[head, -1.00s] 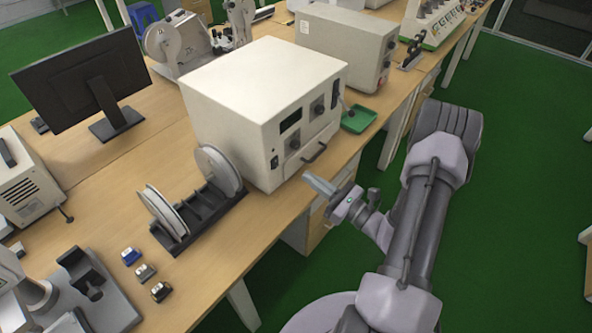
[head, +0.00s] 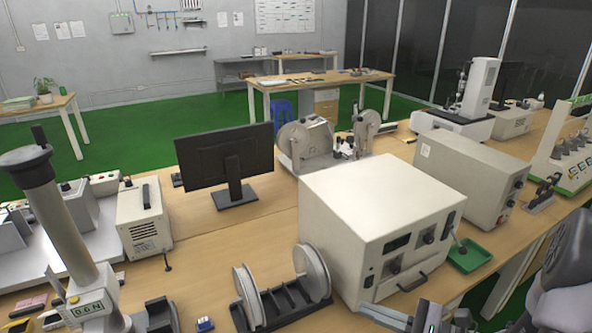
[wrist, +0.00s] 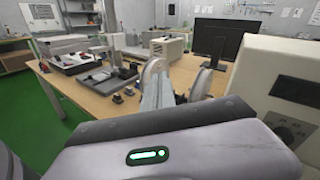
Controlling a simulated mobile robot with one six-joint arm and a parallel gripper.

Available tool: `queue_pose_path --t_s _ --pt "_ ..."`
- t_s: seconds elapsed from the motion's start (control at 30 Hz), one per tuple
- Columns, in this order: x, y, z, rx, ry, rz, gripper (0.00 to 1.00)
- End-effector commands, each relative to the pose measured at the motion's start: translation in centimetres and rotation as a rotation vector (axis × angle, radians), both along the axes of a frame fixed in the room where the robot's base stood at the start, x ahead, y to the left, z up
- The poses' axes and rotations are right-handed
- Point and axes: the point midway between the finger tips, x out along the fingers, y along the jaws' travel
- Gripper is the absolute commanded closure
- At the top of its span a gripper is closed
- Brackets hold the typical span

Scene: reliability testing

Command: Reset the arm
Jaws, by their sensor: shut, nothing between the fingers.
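My gripper (head: 378,313) shows at the bottom edge of the head view, in front of the white box-shaped instrument with knobs. Its fingers are together and empty. In the wrist view the closed fingers (wrist: 158,92) point away over the bench, towards the reel holder. Part of my arm shows at the lower right of the head view; the rest is out of frame.
The white instrument (head: 375,215) stands close beyond my gripper, with a green tray (head: 468,258) at its right. A reel holder (head: 285,303) and a monitor (head: 228,170) stand on the bench. Green floor shows at the wrist view's left (wrist: 50,120).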

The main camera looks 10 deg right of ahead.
Motion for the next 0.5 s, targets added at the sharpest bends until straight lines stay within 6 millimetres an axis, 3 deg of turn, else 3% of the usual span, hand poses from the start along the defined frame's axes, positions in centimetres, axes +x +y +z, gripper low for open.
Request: queue_pose_path --t_s 0.03,0.1,0.2,0.3,0.4,0.5 --pt "-1.6 4.3 2.5 -0.155 -0.024 0.193 1.0" --pt "-5.0 8.7 4.3 -0.39 -0.047 0.433 1.0" --pt "-9.9 11.8 5.7 -0.768 -0.126 0.691 1.0" --pt "-12.9 12.0 7.0 -1.156 -0.265 0.827 1.0" --pt "-13.9 11.2 9.0 -1.472 -0.435 0.841 1.0" --pt "-14.0 10.6 11.0 -1.668 -0.575 0.797 1.0"
